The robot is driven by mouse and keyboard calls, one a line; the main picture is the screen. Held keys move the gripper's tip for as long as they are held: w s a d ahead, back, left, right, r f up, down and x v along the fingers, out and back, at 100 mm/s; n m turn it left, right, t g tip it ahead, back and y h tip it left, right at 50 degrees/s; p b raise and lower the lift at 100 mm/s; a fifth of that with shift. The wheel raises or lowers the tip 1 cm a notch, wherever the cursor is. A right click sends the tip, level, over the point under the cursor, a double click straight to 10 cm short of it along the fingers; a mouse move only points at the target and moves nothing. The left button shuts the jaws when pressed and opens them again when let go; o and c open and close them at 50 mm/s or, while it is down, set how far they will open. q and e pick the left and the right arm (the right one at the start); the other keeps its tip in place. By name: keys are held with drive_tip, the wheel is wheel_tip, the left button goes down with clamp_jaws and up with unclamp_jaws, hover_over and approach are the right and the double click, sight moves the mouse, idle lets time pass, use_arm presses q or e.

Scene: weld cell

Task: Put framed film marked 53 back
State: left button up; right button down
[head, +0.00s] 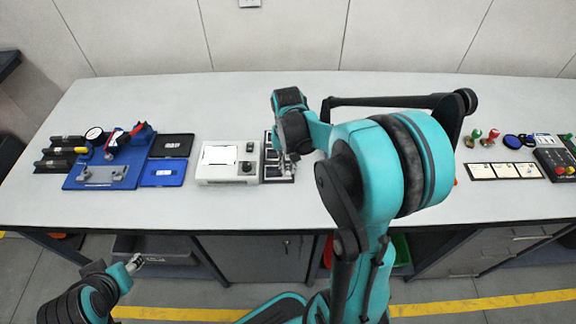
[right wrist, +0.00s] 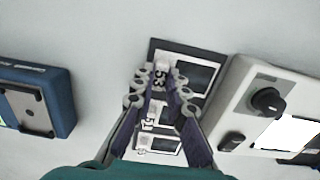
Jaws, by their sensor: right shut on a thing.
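The framed film marked 53 (right wrist: 197,75) has a dark window in a pale frame and a white tab with the number. In the right wrist view its tab is between the fingertips of my right gripper (right wrist: 164,88), which is shut on it. Other framed films, one marked 51 (right wrist: 150,124), sit in the same holder. In the head view my right gripper (head: 287,166) partly hides this holder (head: 268,146). My left gripper (head: 136,262) is low in front of the bench; its jaws are too small to read.
A white light box with a knob (head: 215,176) stands directly left of the holder. Further left are a blue fixture board (head: 75,180) and dark and blue cases (head: 172,146). At right are cards (head: 505,171), stamps and a control box (head: 556,163).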

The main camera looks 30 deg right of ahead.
sight(288, 168)
drive_tip(key=shift+f, duration=0.2)
drive_tip(key=c, duration=1.5)
unclamp_jaws()
drive_tip(key=shift+c, duration=0.2)
drive_tip(key=shift+r, duration=0.1)
drive_tip(key=shift+r, duration=0.25)
wheel_tip(288, 168, up, 11)
drive_tip(key=p, duration=0.4)
drive_tip(key=s+a+r+n+t, duration=0.1)
drive_tip(key=s+a+n+t, duration=0.5)
drive_tip(key=s+a, duration=0.3)
drive_tip(key=a+t, duration=0.1)
drive_tip(key=a, duration=0.2)
drive_tip(key=shift+s+a+r, duration=0.35)
drive_tip(key=shift+s+r, duration=0.05)
